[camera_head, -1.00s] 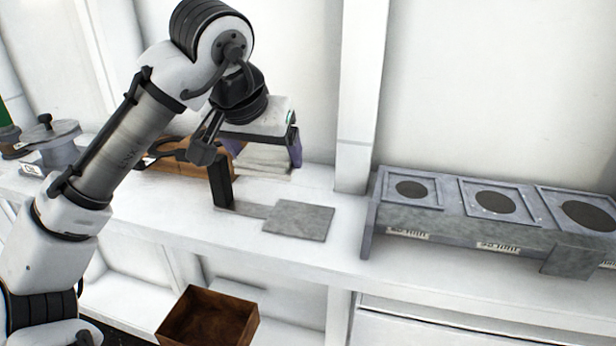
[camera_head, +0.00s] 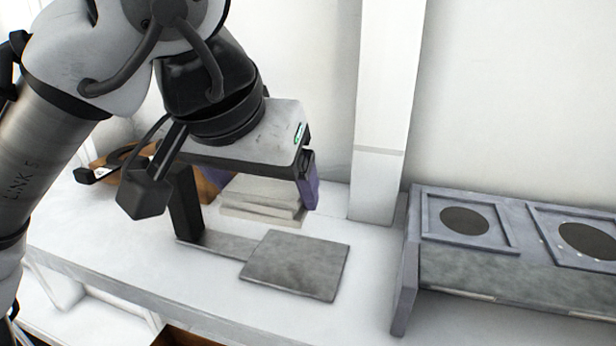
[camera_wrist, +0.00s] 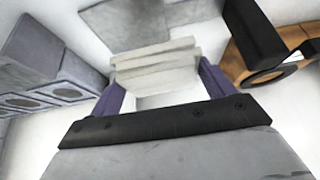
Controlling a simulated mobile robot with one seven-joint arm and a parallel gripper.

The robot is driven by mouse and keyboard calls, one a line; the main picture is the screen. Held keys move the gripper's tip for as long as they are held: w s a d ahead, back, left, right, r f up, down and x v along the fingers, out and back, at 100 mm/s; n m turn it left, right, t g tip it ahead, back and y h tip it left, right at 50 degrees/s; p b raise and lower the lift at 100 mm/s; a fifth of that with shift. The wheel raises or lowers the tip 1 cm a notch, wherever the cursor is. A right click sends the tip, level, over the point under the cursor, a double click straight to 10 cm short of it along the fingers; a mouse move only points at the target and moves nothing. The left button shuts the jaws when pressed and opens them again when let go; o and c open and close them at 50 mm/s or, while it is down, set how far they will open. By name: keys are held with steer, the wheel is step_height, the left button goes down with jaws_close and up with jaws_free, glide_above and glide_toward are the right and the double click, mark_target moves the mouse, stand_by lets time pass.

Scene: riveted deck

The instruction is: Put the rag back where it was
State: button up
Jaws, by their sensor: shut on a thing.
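The rag looks like a pale, off-white folded stack of several layers (camera_head: 262,199). It is under my gripper (camera_head: 260,186), between its two purple fingers. In the wrist view the rag (camera_wrist: 156,66) spans the gap between the fingers, and my gripper (camera_wrist: 160,82) is shut on it. The rag is low over the white shelf top (camera_head: 370,265); I cannot tell whether it touches it. Its upper part is hidden by the gripper body in the head view.
A grey square plate (camera_head: 296,265) with a thin bar and black upright (camera_head: 185,205) stands just in front. A grey rack with round dark openings (camera_head: 510,240) is at right. A brown curved thing (camera_head: 112,160) lies behind at left. A brown box (camera_head: 185,338) shows low.

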steer(key=w+d, duration=0.1)
steer(key=w, duration=0.3)
steer(key=w+d+f+p, duration=0.1)
steer(key=w+d, duration=0.1)
steer(key=w, duration=0.3)
steer(key=w+d+f, duration=0.1)
steer(key=w, duration=0.4)
steer(key=shift+d+f+p, duration=0.2)
steer(key=shift+d+p, duration=0.05)
steer(key=shift+p, duration=0.15)
step_height(320, 180, down, 4)
steer(key=shift+r, duration=0.15)
steer(key=shift+w+d+f, duration=0.1)
steer(key=shift+w+f, duration=0.1)
steer(key=shift+f, duration=0.3)
steer(key=shift+f, duration=0.15)
steer(key=o, duration=0.9)
